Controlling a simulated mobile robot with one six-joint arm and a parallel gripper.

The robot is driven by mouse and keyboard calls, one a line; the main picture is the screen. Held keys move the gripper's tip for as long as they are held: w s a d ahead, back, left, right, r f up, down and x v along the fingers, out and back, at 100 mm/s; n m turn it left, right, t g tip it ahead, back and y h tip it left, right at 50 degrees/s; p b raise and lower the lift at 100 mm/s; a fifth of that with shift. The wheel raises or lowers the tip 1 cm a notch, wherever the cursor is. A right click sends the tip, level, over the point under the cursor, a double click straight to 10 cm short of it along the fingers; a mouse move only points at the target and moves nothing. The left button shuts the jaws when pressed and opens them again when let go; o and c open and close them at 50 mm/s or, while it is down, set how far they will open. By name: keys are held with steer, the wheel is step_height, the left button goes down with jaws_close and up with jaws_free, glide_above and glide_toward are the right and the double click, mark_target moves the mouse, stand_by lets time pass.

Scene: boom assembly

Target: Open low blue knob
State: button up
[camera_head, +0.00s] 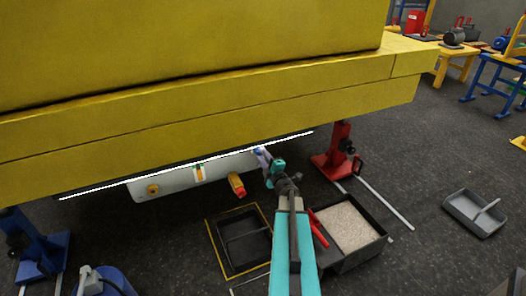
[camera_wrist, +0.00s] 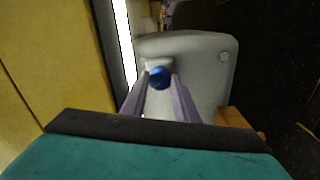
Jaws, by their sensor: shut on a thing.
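The low blue knob (camera_wrist: 159,77) is a small round blue knob on a light grey panel (camera_wrist: 205,55) in the wrist view. My gripper (camera_wrist: 159,88) has its two grey fingers on either side of the knob and is shut on it. In the head view my gripper (camera_head: 262,155) reaches the right end of the pale panel (camera_head: 170,181) under the yellow boom (camera_head: 340,105). The knob is hard to make out there because my gripper covers it.
A red and yellow fitting (camera_head: 237,185) hangs from the panel left of my gripper. A red stand (camera_head: 338,150) is at the right. Below are a tray of pale granules (camera_head: 385,240) and a dark yellow-edged tray (camera_head: 211,237). A white light strip (camera_head: 90,193) runs under the boom.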

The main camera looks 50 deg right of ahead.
steer(key=m+p, duration=0.6)
steer(key=m, duration=0.2)
steer(key=m+p, duration=0.7)
steer(key=m, duration=0.1)
steer(key=shift+g+h, duration=0.3)
steer(key=shift+m, duration=0.4)
steer(key=o, duration=1.1)
steer(key=shift+c, duration=0.2)
steer(key=shift+a, duration=0.1)
steer(key=v, duration=1.3)
steer(key=shift+s+b, duration=0.3)
steer(key=shift+s, duration=0.1)
